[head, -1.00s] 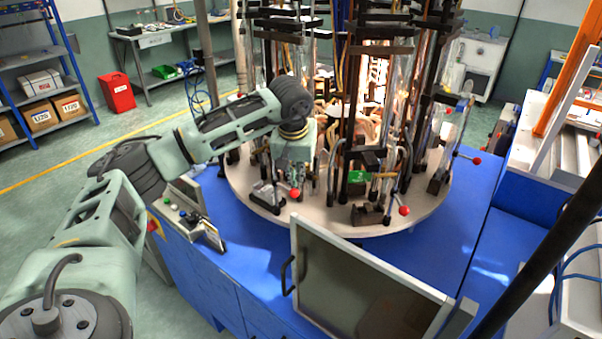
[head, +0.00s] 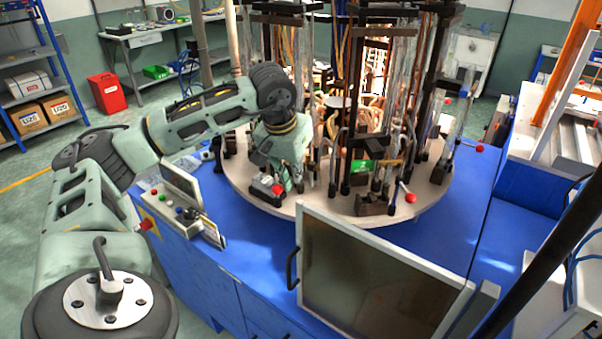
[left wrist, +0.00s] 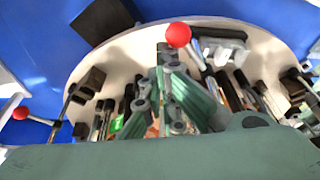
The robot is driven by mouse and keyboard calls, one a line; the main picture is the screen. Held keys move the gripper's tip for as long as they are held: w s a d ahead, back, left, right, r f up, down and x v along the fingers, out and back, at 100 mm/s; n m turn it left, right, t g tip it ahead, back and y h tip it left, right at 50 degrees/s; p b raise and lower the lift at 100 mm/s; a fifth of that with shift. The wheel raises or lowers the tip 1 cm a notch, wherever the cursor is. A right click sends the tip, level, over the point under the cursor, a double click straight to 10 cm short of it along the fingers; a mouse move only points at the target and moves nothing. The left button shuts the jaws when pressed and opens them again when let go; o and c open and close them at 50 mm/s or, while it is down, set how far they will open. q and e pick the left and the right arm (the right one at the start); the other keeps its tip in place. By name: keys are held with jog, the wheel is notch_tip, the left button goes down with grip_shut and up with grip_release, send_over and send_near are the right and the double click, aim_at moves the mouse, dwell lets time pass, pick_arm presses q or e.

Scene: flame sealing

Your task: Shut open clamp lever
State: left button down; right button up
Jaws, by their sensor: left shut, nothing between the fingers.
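A clamp lever with a red ball knob (head: 277,190) is at the front left of the round table. In the left wrist view its red knob (left wrist: 178,35) is just beyond my fingertips, with its clamp base (left wrist: 222,48) beside it. My left gripper (head: 287,182) is shut and empty, reaching down at this clamp and covering most of it in the head view. Its fingers (left wrist: 168,66) converge close to the lever; whether they touch it I cannot tell. My right gripper is not in view.
Dark posts, glass tubes and hoses crowd the round table (head: 335,205) behind the clamp. A framed panel (head: 375,280) stands in front, and a button box (head: 188,210) is at the left. The blue top between them is clear.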

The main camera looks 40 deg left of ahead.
aim_at(277, 184)
pick_arm(q)
jog(key=shift+s+a+b, duration=0.25)
jog(key=shift+s+b, duration=0.15)
jog(key=shift+s, duration=0.25)
jog(key=shift+s+a+b, duration=0.3)
jog(key=shift+s+b, duration=0.15)
jog(key=shift+s, duration=0.2)
jog(key=shift+s+a+b, duration=0.25)
jog(key=shift+s+b, duration=0.15)
jog(key=shift+s, duration=0.25)
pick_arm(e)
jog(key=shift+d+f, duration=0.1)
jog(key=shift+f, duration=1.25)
pick_arm(q)
jog(key=shift+s+a, duration=0.1)
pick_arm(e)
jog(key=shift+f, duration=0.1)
